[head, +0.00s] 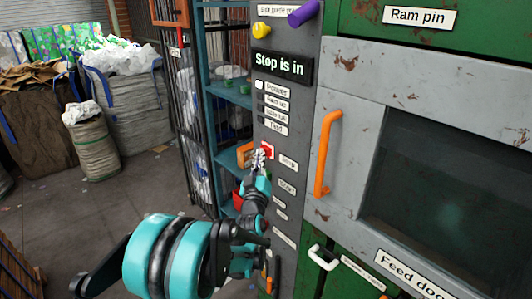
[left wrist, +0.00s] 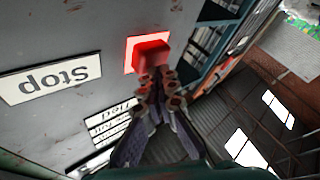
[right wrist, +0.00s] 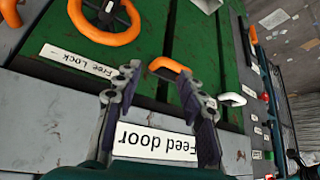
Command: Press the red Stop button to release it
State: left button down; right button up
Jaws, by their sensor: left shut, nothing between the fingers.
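The red Stop button (left wrist: 152,58) sticks out from a lit red square plate on the grey panel in the left wrist view. It also shows in the head view (head: 268,150), partly behind my gripper. The Stop label (left wrist: 50,80) is beside it. My left gripper (left wrist: 156,76) is shut and empty, its fingertips right at the button; I cannot tell whether they touch. In the head view the same gripper (head: 259,157) points up at the panel. A black sign (head: 281,65) reads "Stop is in". My right gripper (right wrist: 158,97) is open and empty.
An orange handle (head: 327,153) stands on the machine's grey door to the right of the panel. Knobs, yellow (head: 262,30) and purple (head: 304,13), jut out above. In the right wrist view are an orange handwheel (right wrist: 110,18) and the Feed door label (right wrist: 155,144).

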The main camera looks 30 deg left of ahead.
pick_arm(q)
jog(key=shift+w+d, duration=0.1)
jog(key=shift+w, duration=0.15)
dwell(0.3)
jog(key=shift+s+a, duration=0.35)
jog(key=shift+s, duration=0.4)
jog(key=shift+s, duration=0.1)
jog(key=s, duration=0.1)
jog(key=s+a, duration=0.1)
jog(key=s, duration=0.1)
jog(key=s+a, duration=0.1)
jog(key=s, duration=0.1)
jog(key=shift+s+a, duration=0.15)
jog(key=shift+s, duration=0.05)
dwell(0.3)
